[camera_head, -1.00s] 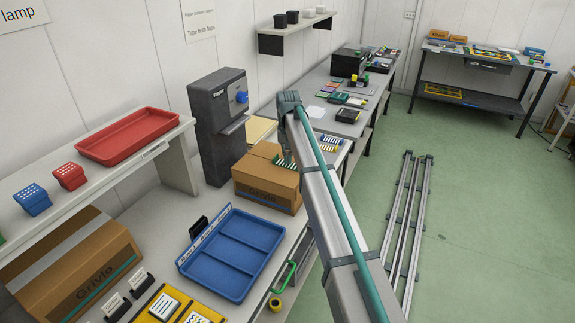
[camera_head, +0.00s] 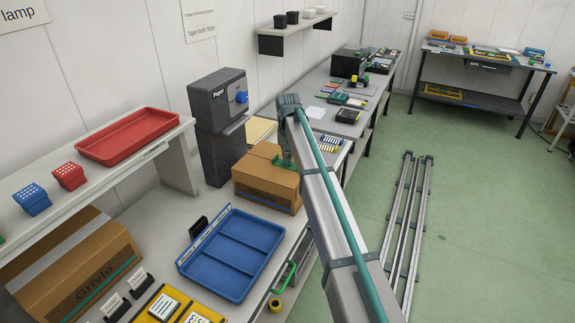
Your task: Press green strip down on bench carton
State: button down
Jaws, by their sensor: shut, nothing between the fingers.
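The bench carton (camera_head: 265,192), a brown box with printing on its front, stands on the bench by the dark paper dispenser. A small green piece (camera_head: 281,162), which looks like the green strip, shows at the top right of the carton. My gripper (camera_head: 287,158) points down at the carton's top, right by the green piece. It is shut, with nothing seen held in it. It is small and partly hidden by my arm, so I cannot tell whether it touches the strip or how flat the strip lies.
A blue divided tray (camera_head: 237,290) lies in front of the carton. The dark dispenser (camera_head: 217,125) stands close behind it. A red tray (camera_head: 128,113) sits on the raised shelf at left. A larger carton (camera_head: 75,290) is below that shelf.

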jog(key=shift+r, duration=0.1)
jog(key=shift+r+p, duration=1.85)
jog(key=shift+r, duration=1.55)
